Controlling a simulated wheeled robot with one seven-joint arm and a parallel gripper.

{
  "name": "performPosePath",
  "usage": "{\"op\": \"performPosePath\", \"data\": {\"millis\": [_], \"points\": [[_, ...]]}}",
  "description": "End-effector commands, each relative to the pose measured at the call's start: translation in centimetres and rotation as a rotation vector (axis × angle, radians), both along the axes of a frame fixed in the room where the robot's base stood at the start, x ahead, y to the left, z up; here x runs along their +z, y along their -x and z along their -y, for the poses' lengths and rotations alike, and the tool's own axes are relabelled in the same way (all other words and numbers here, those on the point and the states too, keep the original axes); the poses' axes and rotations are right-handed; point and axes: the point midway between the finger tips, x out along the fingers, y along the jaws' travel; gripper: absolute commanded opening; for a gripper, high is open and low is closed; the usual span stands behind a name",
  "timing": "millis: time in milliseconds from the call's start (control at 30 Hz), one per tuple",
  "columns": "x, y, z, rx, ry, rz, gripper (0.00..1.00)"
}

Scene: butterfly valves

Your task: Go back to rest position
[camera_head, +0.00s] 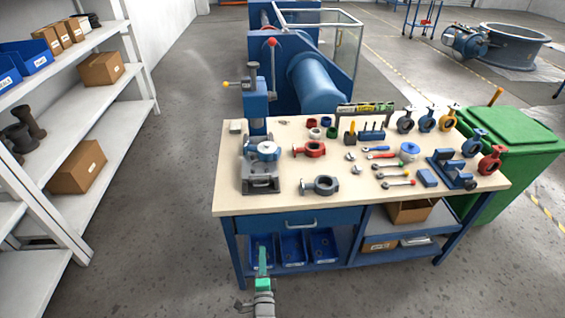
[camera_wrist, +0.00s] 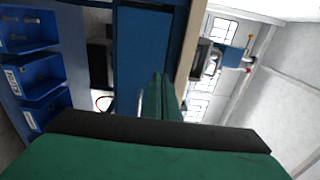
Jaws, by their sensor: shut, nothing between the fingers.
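My gripper (camera_head: 262,252) is green and shows at the bottom of the head view, low in front of the workbench (camera_head: 350,199). Its fingers overlap the blue bins on the lower shelf in that view. In the wrist view the two green fingers (camera_wrist: 160,92) lie together, shut and empty, in front of the blue drawer front (camera_wrist: 142,50). The gripper looks apart from the bench, but the exact gap cannot be told.
Blue bins (camera_head: 292,249) sit under the bench; they also show at the left of the wrist view (camera_wrist: 38,75). A white shelf rack (camera_head: 100,92) with boxes stands left. A green bin (camera_head: 510,150) stands right. Open floor (camera_head: 150,200) lies between rack and bench.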

Motion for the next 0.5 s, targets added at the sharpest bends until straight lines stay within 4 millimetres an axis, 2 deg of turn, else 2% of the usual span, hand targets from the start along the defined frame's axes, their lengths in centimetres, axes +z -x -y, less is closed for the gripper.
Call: {"op": "performPosePath", "data": {"millis": [133, 233, 367, 500], "points": [[-0.1, 0.5, -0.4, 0.008, 0.010, 0.000, 0.00], [-0.6, 2.3, 0.3, 0.002, 0.055, -0.003, 0.00], [-1.3, 6.5, 2.3, -0.014, 0.174, -0.003, 0.00], [-1.4, 11.9, 4.5, -0.029, 0.333, -0.005, 0.00]]}}
